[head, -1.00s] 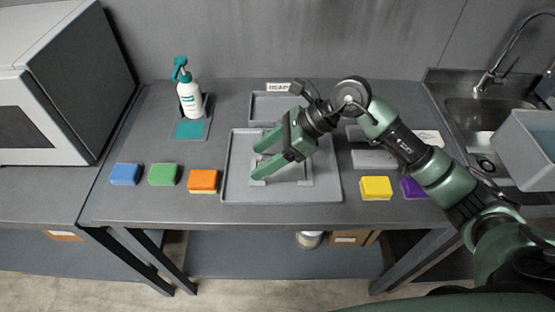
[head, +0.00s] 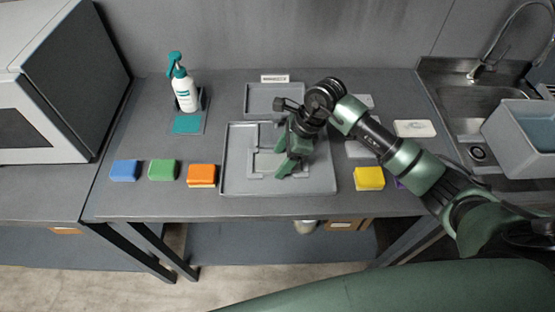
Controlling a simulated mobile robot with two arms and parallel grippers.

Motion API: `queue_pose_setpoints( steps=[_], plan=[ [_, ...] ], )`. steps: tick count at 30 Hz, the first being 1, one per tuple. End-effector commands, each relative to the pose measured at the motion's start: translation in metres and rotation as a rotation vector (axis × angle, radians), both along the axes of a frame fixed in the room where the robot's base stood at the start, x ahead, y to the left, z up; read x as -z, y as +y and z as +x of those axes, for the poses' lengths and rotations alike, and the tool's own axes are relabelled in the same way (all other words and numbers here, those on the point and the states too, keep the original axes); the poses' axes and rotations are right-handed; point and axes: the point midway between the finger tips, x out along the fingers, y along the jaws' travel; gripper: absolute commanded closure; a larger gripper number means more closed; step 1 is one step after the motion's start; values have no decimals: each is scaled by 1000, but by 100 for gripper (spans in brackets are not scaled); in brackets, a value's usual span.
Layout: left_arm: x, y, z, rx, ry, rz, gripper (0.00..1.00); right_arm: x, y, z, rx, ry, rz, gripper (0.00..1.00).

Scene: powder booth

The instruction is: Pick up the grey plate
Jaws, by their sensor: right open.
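I cannot tell for sure which is the grey plate. My right gripper (head: 283,166) is open and empty, over the large grey tray (head: 232,184) in the middle of the table. A light grey bracket frame (head: 251,163) lies in this tray, partly hidden by the gripper. My left gripper is not in view.
Blue (head: 124,170), green (head: 162,170) and orange (head: 201,176) blocks stand left of the tray, a yellow block (head: 368,178) right. A spray bottle (head: 185,93) and a smaller labelled tray (head: 260,98) stand behind. A whitish piece (head: 414,128) lies near the sink (head: 455,105).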

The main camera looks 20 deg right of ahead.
Motion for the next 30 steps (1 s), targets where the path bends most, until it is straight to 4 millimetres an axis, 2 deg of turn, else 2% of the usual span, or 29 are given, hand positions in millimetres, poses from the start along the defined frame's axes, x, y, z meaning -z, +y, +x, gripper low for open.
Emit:
queue_pose_setpoints(
  steps=[5,12,23,26,30],
  plan=[
    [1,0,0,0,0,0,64,1,0,0,0,0,0,35],
    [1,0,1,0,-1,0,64,0,0,0,0,0,0,100],
    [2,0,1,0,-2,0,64,-4,0,1,0,-4,2,100],
    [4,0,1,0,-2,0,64,-11,0,1,-1,-4,1,100],
    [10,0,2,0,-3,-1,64,-31,0,2,-1,-7,0,100]
  ],
)
